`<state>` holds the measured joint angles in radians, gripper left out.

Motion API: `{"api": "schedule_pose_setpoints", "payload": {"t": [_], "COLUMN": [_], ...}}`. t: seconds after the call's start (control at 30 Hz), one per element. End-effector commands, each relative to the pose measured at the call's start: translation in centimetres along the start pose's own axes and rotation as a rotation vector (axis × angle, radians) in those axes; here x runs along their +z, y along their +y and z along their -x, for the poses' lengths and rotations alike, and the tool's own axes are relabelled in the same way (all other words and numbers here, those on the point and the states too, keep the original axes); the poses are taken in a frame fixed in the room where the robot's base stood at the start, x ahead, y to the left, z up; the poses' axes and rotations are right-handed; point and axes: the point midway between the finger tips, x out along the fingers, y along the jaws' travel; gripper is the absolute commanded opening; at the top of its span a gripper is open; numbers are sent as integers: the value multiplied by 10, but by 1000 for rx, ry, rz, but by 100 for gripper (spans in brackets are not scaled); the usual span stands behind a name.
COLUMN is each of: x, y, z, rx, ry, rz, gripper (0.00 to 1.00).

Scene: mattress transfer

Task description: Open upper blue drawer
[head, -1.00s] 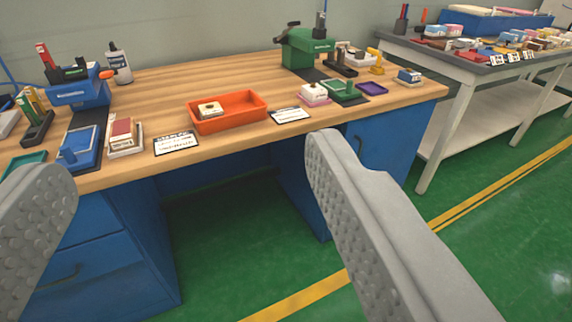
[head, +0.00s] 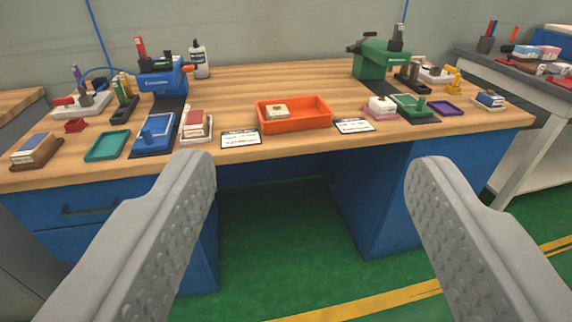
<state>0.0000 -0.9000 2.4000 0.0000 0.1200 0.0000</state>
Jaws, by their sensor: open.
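The upper blue drawer (head: 128,197) is at the left, under the wooden desktop, with a dark bar handle (head: 90,208) on its front. It looks shut. Its right part is hidden behind my left finger. A lower blue front (head: 62,243) shows in part below it. My gripper (head: 318,165) is open and empty, its two grey ridged fingers wide apart in front of the desk. The left finger is to the right of the handle in the picture and does not appear to touch it.
The desktop (head: 240,93) holds an orange tray (head: 293,114), a blue machine (head: 163,78), a green machine (head: 383,57) and small boxes near the front edge. A blue right cabinet (head: 378,190) stands across the open knee space. A grey table (head: 540,125) is at right.

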Motion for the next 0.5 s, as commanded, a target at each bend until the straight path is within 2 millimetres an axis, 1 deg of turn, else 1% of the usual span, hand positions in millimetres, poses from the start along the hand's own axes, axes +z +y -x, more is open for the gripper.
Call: {"api": "schedule_pose_setpoints", "payload": {"t": [0.03, 0.1, 0.13, 0.27, 0.37, 0.47, 0.5], "x": [0, 0, 0, 0, 1, 4, 6], "y": [0, 0, 0, 0, -2, -6, -9], "z": [0, 0, 0, 0, -7, -25, -34], "rx": [0, 0, 0, 0, -5, -18, -25], "ry": [0, 0, 0, 0, -3, -4, -5], "rz": [0, 0, 0, 1, 19, 68, 98], "gripper": [51, 37, 32, 32, 32, 32, 32]}}
